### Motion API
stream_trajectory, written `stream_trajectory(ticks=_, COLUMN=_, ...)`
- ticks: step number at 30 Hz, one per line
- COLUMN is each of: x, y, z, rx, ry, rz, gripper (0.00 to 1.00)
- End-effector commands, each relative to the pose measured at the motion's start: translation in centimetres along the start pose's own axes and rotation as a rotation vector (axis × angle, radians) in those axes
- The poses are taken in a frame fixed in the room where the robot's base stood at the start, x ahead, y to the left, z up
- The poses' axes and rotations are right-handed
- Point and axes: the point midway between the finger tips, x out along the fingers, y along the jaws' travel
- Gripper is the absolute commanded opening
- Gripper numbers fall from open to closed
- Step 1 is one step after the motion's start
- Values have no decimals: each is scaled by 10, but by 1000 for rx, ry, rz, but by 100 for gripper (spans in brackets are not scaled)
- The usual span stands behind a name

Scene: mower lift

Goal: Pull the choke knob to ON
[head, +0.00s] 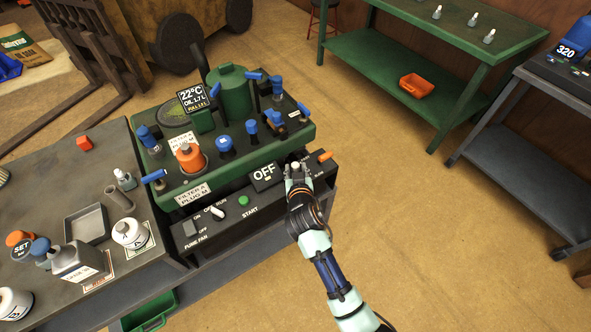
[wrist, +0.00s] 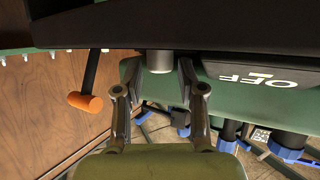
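The choke knob shows in the wrist view as a short grey cylinder (wrist: 160,64) under the dark panel edge. In the head view a pale round knob end (head: 295,166) shows between my fingers at the panel front. My gripper (head: 298,175) is at the panel just right of a black display (head: 265,176) reading OFF. In the wrist view my gripper (wrist: 162,75) has one finger on each side of the knob, with small gaps, so it looks open around it. The same display (wrist: 262,76) appears upside down there. Whether either finger touches the knob is unclear.
An orange-tipped lever (head: 325,156) sticks out right of my gripper; it shows in the wrist view (wrist: 85,102). A green START button (head: 243,200) and a white-handled switch (head: 217,212) are left. The green machine (head: 233,95) with blue-capped parts stands behind. The floor at right is open.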

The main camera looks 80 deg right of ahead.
Motion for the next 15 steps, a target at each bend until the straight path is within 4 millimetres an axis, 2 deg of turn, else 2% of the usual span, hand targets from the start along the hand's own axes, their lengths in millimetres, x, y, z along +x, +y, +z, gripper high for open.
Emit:
stream_trajectory(ticks=1, x=8, y=0, z=2, rx=1, ry=0, rz=0, gripper=39)
stream_trajectory(ticks=4, x=16, y=0, z=1, rx=1, ry=0, rz=-1, gripper=39)
stream_trajectory(ticks=12, x=17, y=0, z=0, rx=-1, ry=-1, rz=-1, gripper=39)
stream_trajectory(ticks=15, x=17, y=0, z=0, rx=-1, ry=-1, rz=-1, gripper=23)
